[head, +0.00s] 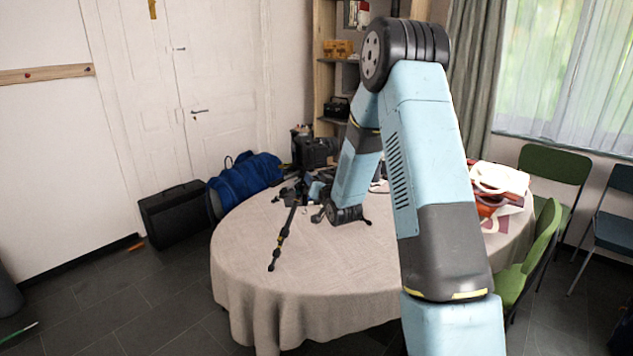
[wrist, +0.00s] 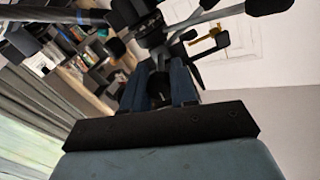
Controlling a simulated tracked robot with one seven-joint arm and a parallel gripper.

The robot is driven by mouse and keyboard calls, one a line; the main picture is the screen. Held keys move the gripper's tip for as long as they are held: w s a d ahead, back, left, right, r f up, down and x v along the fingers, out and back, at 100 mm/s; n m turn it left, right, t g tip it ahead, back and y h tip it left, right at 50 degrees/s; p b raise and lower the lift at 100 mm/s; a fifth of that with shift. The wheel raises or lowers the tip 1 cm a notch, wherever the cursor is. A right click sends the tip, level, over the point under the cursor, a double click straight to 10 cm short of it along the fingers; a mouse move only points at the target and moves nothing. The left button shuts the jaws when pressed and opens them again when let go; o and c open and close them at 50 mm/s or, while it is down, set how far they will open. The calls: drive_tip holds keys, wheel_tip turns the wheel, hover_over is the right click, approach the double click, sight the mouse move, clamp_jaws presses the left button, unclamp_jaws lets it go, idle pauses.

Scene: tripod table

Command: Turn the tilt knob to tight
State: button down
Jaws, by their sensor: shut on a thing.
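In the wrist view, my gripper (wrist: 161,74) reaches in among the dark tripod parts (wrist: 140,18). Its two blue-grey fingers are shut on a small dark part between them, which I take to be the tilt knob (wrist: 160,92). The knob's marking and exact turn cannot be read. In the head view my arm hides part of the tripod, and the knob cannot be made out.
A blue bag (head: 245,175) and a black case (head: 172,214) lie beyond the table's left side. A white and red pile (head: 497,185) lies on the table's right. Green chairs (head: 541,242) stand at the right. The table's front left is clear.

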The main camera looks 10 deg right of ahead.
drive_tip(key=m, duration=0.4)
drive_tip(key=shift+a, duration=0.1)
drive_tip(key=m, duration=0.8)
drive_tip(key=shift+m, duration=2.1)
drive_tip(key=c, duration=0.9)
unclamp_jaws()
